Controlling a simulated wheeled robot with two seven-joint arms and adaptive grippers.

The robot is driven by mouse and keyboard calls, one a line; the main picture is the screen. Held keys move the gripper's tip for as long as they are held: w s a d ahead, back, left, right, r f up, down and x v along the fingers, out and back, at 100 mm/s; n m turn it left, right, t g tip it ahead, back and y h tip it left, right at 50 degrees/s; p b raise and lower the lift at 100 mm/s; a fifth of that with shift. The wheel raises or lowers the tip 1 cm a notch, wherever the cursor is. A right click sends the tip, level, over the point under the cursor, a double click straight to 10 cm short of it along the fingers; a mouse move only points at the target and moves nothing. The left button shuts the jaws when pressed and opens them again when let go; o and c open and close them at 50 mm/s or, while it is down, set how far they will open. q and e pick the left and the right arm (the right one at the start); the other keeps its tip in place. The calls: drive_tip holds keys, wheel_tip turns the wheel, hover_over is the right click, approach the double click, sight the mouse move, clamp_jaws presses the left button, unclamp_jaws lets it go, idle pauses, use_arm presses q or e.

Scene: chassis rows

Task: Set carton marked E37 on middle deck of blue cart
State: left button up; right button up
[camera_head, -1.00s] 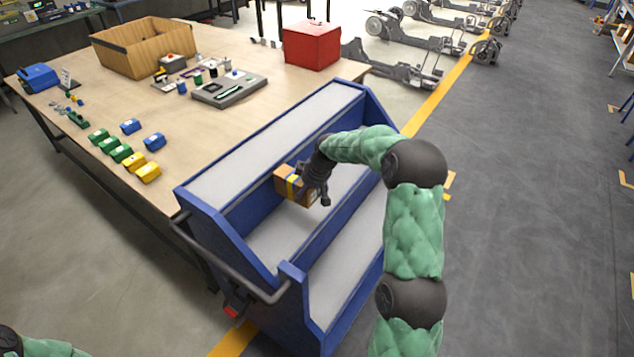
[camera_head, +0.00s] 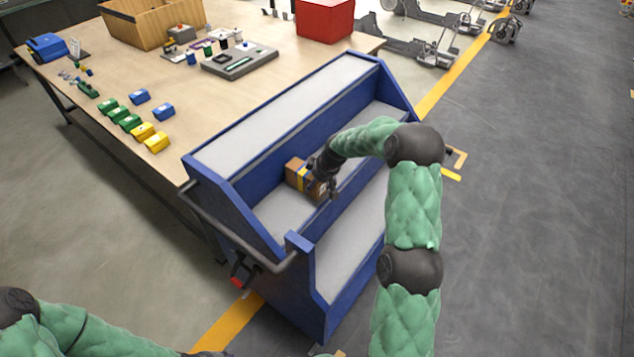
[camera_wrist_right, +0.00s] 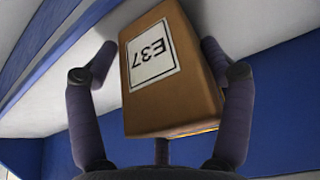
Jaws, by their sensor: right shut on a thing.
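The carton (camera_head: 299,175) is brown with a yellow and blue band. Its white label reading E37 shows upside down in the right wrist view (camera_wrist_right: 153,60). My right gripper (camera_head: 322,183) is shut on the carton, with fingers on both sides of it. The carton is at the middle deck (camera_head: 282,212) of the blue cart (camera_head: 220,208), inside the bay between the top deck and the lower deck. I cannot tell whether its underside touches the deck. My left arm shows at the lower left, but its gripper is not clearly visible.
The cart's grey top deck (camera_head: 285,112) and lower deck (camera_head: 350,245) are empty. A wooden table (camera_head: 190,115) behind the cart holds small coloured boxes, a wooden bin (camera_head: 150,25) and a red box (camera_head: 324,18). The cart's push handle (camera_head: 235,240) sticks out at the left.

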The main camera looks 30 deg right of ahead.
drive_tip(key=o, duration=1.6)
drive_tip(key=shift+c, duration=0.2)
drive_tip(key=shift+r, duration=0.2)
drive_tip(key=p+v, duration=0.2)
drive_tip(key=v, duration=0.9)
drive_tip(key=shift+s+r+p, duration=0.25)
drive_tip(key=shift+r+p, duration=0.05)
drive_tip(key=shift+p, duration=0.1)
drive_tip(key=shift+d, duration=0.1)
